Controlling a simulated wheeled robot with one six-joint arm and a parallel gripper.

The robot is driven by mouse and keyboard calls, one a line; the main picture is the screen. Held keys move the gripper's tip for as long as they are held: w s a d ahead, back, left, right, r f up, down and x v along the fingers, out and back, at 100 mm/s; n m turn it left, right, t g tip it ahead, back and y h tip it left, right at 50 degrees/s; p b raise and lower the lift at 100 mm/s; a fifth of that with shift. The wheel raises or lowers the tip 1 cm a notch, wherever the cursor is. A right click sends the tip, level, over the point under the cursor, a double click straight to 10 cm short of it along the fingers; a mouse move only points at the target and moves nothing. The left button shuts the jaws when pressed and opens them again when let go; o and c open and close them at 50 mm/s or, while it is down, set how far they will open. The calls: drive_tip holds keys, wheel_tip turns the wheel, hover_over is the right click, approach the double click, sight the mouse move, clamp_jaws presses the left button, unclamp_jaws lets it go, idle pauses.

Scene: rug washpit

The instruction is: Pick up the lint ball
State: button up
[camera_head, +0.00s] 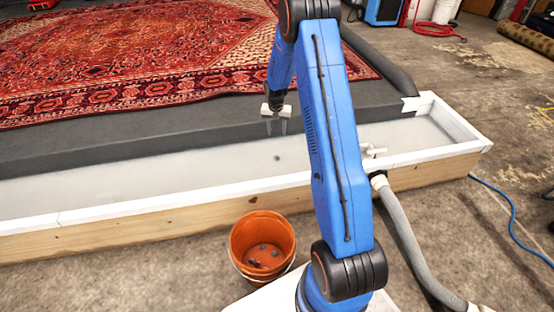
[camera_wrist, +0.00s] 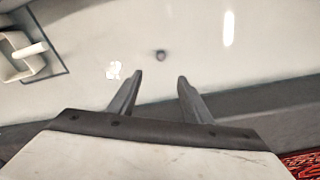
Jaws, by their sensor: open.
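The lint ball (camera_head: 277,157) is a small dark grey lump on the pale floor of the wash trough. In the wrist view the lint ball (camera_wrist: 161,55) lies beyond the fingertips, roughly centred between them. My gripper (camera_head: 276,128) is open and empty above the trough, near its dark far side. In the wrist view its two dark fingers (camera_wrist: 158,76) are spread apart, with clear floor between them. The lint ball touches neither finger.
An orange bucket (camera_head: 262,245) with several dark lumps inside stands in front of the trough's white rim (camera_head: 150,199). A white drain fitting (camera_head: 374,150) is at the trough's right, also in the wrist view (camera_wrist: 28,50). A red patterned rug (camera_head: 130,60) lies behind.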

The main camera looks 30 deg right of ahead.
hover_over(277, 156)
drive_tip(key=s, duration=0.1)
wheel_tip(277, 156, down, 14)
drive_tip(key=shift+s+a+r, duration=0.1)
drive_tip(key=shift+s+r, duration=0.05)
drive_tip(key=shift+w+f, duration=0.25)
drive_tip(key=shift+f, duration=1.3)
drive_tip(key=shift+w+f, duration=0.2)
drive_tip(key=shift+f, duration=1.35)
clamp_jaws()
